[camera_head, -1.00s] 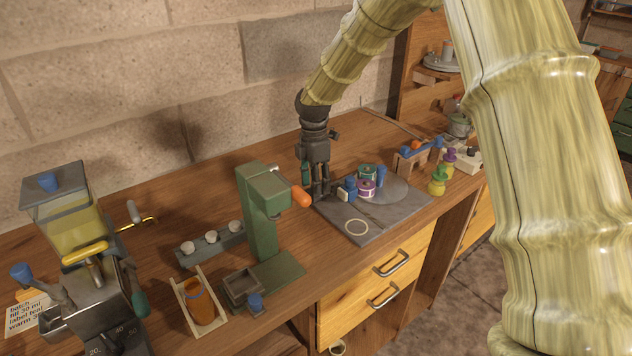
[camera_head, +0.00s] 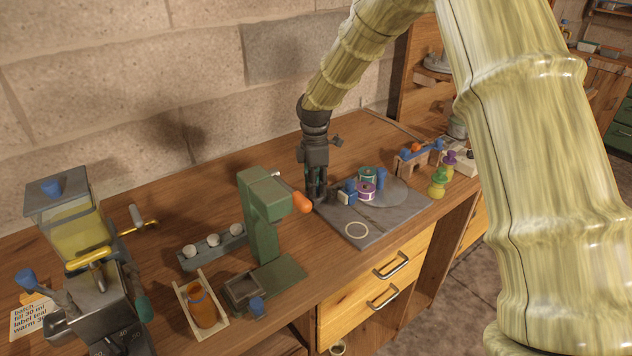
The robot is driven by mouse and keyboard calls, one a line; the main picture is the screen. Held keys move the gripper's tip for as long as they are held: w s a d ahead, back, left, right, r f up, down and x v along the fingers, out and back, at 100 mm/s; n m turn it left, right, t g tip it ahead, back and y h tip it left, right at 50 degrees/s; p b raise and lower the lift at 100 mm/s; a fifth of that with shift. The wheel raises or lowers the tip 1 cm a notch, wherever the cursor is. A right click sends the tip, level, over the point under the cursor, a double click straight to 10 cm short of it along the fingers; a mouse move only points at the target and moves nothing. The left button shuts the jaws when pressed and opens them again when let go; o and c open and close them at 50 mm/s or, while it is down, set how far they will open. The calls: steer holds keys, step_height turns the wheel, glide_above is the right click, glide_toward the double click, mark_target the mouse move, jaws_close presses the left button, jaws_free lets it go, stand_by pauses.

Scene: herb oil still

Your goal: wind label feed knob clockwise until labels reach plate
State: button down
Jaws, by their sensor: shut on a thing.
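My gripper (camera_head: 317,196) points straight down at the back left edge of a grey slab (camera_head: 395,217). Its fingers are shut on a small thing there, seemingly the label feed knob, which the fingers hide. Just right of the fingers are a small dark part and a blue block with a pale face (camera_head: 345,197). Behind and right of them stand a purple-and-white spool (camera_head: 366,191) and a green spool (camera_head: 367,174). A pale ring (camera_head: 357,230) lies on the front of the slab. I cannot make out the label strip or where its end lies.
A green press with an orange handle (camera_head: 302,202) stands close left of my gripper. Yellow and purple bottles (camera_head: 438,183) stand right of the slab. Left are a rack with white cups (camera_head: 213,240), an amber jar (camera_head: 202,308) in a tray, and a yellow-filled hopper (camera_head: 70,232).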

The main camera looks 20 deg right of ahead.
steer(key=m+p, duration=0.2)
steer(key=m, duration=0.1)
steer(key=shift+r+m, duration=0.25)
steer(key=shift+m, duration=0.05)
steer(key=m+p, duration=0.2)
steer(key=m, duration=0.2)
steer(key=shift+w+d+m, duration=0.1)
steer(key=shift+m, duration=0.2)
steer(key=m+p, duration=0.1)
steer(key=m, duration=0.3)
steer(key=shift+m+p, duration=0.3)
steer(key=shift+p, duration=0.05)
steer(key=m+p, duration=0.1)
steer(key=m, duration=0.2)
steer(key=shift+m+t+y, duration=0.3)
steer(key=m+p, duration=0.1)
steer(key=m, duration=0.3)
steer(key=m+p, duration=0.1)
steer(key=m, duration=0.3)
steer(key=shift+r, duration=0.1)
steer(key=m+p, duration=0.1)
steer(key=m, duration=0.2)
steer(key=shift+m+t, duration=0.3)
steer(key=shift+m+p, duration=0.4)
steer(key=shift+m, duration=1.5)
